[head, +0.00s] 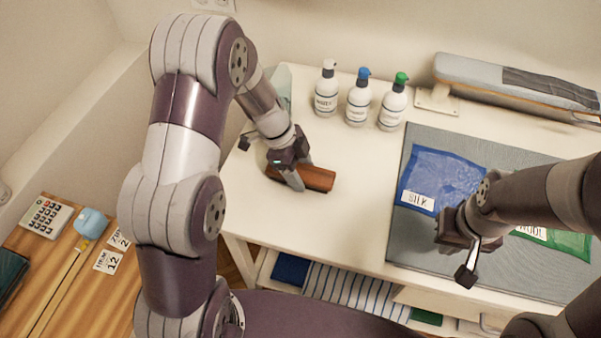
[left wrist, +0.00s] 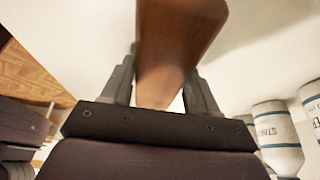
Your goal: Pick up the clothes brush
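The clothes brush (head: 318,178) has a reddish-brown wooden back and a dark underside. It is at the left part of the white table, at or just above its top. My left gripper (head: 297,174) reaches down over it, with one finger on each side. In the left wrist view the brush (left wrist: 178,45) stands between the two fingers (left wrist: 162,85), and I see no gap between them and its sides. The brush hides part of the right-hand finger. My right gripper (head: 468,258) is over the grey mat; its finger opening is not clear.
Three pump bottles (head: 359,98) stand behind the brush. A grey mat (head: 412,240) with blue silk (head: 440,170) and green wool (head: 570,243) swatches covers the right side. An ironing board (head: 510,80) is at the back. The white table (head: 345,215) is clear right of the brush.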

